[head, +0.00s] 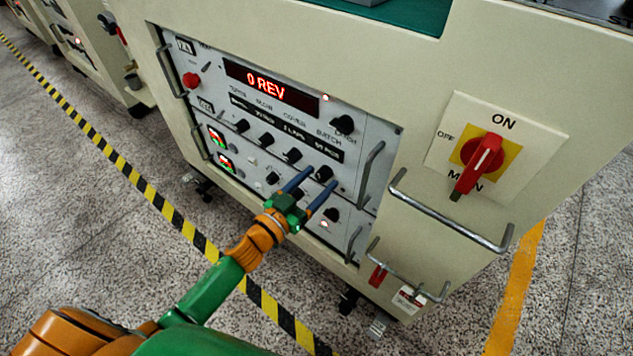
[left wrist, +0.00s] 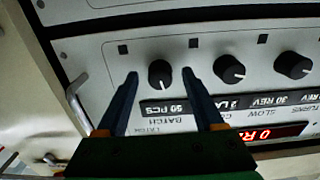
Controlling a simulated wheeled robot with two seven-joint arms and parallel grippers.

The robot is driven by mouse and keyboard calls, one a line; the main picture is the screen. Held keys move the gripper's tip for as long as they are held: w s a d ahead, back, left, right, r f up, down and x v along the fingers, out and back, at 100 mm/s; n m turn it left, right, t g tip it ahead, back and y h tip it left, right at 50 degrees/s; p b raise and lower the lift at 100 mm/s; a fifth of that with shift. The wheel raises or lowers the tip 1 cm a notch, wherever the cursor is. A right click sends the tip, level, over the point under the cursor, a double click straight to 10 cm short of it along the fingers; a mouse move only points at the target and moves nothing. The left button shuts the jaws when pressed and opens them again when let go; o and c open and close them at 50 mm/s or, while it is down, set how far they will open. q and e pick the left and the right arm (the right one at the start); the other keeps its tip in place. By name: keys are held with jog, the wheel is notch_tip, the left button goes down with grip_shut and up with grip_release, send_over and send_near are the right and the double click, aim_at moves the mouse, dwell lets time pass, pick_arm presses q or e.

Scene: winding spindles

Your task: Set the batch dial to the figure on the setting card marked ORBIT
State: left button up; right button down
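The batch dial is a round black knob (head: 323,173) with a pale pointer line, at the right end of a row of knobs on the grey panel. It also shows in the left wrist view (left wrist: 160,75), under the word BATCH, which appears upside down there. No card marked ORBIT is legible. My right gripper is out of view.
A red display (head: 266,86) reads 0 REV. Metal handles (head: 371,172) flank the panel. A red main switch (head: 480,163) is on the cabinet's right, above a long rail (head: 450,212). A red tag (head: 378,276) and a small label (head: 407,299) hang low.

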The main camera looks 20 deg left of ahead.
pick_arm(q)
grip_shut()
jog(key=shift+m, duration=0.4)
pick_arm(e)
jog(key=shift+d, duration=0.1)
pick_arm(q)
jog(key=shift+m+p, duration=0.3)
jog(key=shift+m, duration=5)
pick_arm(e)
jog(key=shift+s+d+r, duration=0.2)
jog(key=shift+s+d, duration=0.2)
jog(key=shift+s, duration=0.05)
pick_arm(q)
jog(key=shift+m, duration=0.3)
